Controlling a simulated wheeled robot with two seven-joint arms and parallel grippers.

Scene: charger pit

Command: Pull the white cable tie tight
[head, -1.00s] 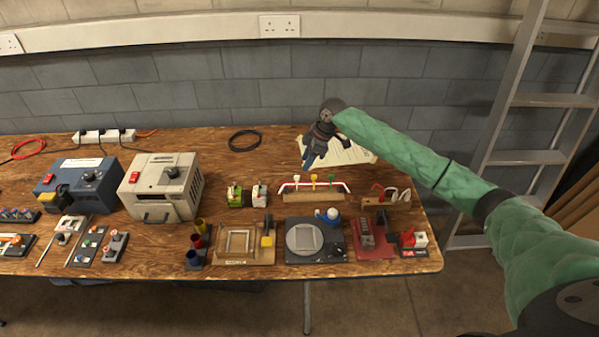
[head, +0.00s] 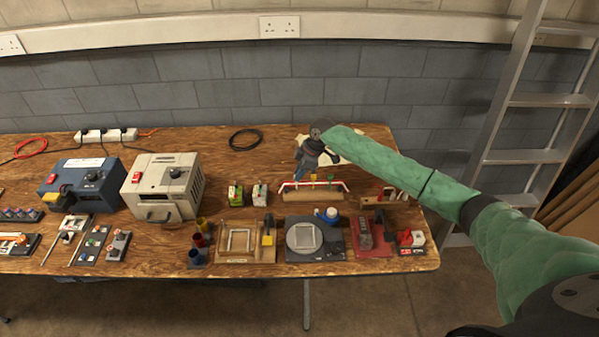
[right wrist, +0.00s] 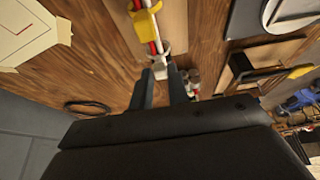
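The cable bundle (head: 339,184), red and white, runs over a wooden block (head: 312,196) at the back right of the bench. A yellow tie (right wrist: 145,22) and the white cable tie (right wrist: 160,68) are around the bundle in the right wrist view. My right gripper (right wrist: 161,75) is open, its two dark fingers apart, with the white tie at or just beyond the gap between the tips. I cannot tell whether they touch it. In the head view my right gripper (head: 298,172) hangs over the block's left end and hides the white tie. My left gripper is out of view.
Papers (head: 350,146) lie behind my right arm. A small green-and-white pair of units (head: 247,194) stands left of the block. A black cable coil (head: 245,138) lies behind.

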